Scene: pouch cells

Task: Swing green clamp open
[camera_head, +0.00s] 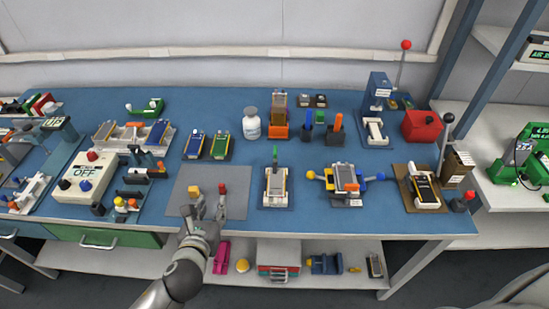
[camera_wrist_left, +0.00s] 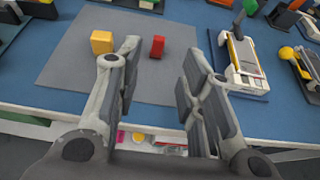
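The green-handled clamp fixture (camera_head: 276,187) stands at the front middle of the blue bench, holding a pale flat cell. Its green handle (camera_head: 275,155) points upright. In the left wrist view the fixture (camera_wrist_left: 243,65) is at the upper right, with the green handle (camera_wrist_left: 249,7) at the top edge. My left gripper (camera_head: 206,208) is over the front of the grey mat, left of the fixture and apart from it. In the left wrist view its fingers (camera_wrist_left: 160,62) are spread with nothing between them. My right gripper is not in view.
A yellow block (camera_wrist_left: 102,42) and a red block (camera_wrist_left: 157,46) lie on the grey mat (camera_head: 180,190). A fixture with yellow and blue knobs (camera_head: 346,178) stands right of the clamp. A shelf (camera_head: 210,270) runs below the bench.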

